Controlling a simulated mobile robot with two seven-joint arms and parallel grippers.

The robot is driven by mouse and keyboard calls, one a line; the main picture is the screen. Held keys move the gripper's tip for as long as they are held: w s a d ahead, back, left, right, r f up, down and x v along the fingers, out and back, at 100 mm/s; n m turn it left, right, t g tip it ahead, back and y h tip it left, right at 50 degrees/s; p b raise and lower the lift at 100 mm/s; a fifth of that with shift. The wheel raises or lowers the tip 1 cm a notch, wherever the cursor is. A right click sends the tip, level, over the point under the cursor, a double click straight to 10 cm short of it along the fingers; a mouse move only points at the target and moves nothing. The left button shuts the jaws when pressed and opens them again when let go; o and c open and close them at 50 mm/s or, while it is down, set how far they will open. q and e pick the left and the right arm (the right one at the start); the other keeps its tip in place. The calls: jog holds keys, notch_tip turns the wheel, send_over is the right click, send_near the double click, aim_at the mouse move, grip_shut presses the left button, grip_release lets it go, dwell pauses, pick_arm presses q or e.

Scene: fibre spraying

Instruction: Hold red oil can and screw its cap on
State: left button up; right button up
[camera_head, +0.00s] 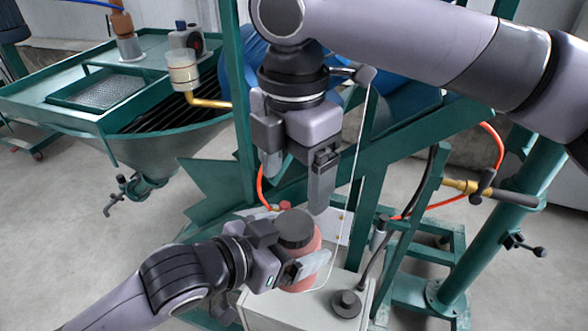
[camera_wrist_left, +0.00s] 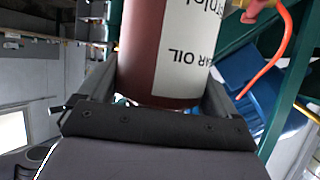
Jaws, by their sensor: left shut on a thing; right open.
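The red oil can (camera_head: 303,246) stands over the white box in the head view, with a dark cap (camera_head: 294,226) at its top. I cannot tell whether the cap is tight. My left gripper (camera_head: 300,268) is shut around the can's body from the left. In the left wrist view the can (camera_wrist_left: 150,50) shows a white label reading "OIL" between the two fingers. My right gripper (camera_head: 296,180) is open and points down, above the cap and apart from it. Nothing is between its fingers.
The white box (camera_head: 270,312) under the can carries a black knob (camera_head: 346,303). Green frame beams (camera_head: 395,135) and an orange hose (camera_head: 492,150) surround the can. A green hopper machine (camera_head: 165,150) stands at the left. Grey floor (camera_head: 60,240) is free at the lower left.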

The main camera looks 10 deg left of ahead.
aim_at(294, 224)
jog(key=shift+r+n, duration=0.1)
jog(key=shift+n, duration=0.6)
jog(key=shift+f, duration=4.05)
jog(key=c, duration=1.1)
jog(key=m, duration=0.6)
jog(key=shift+m, duration=0.3)
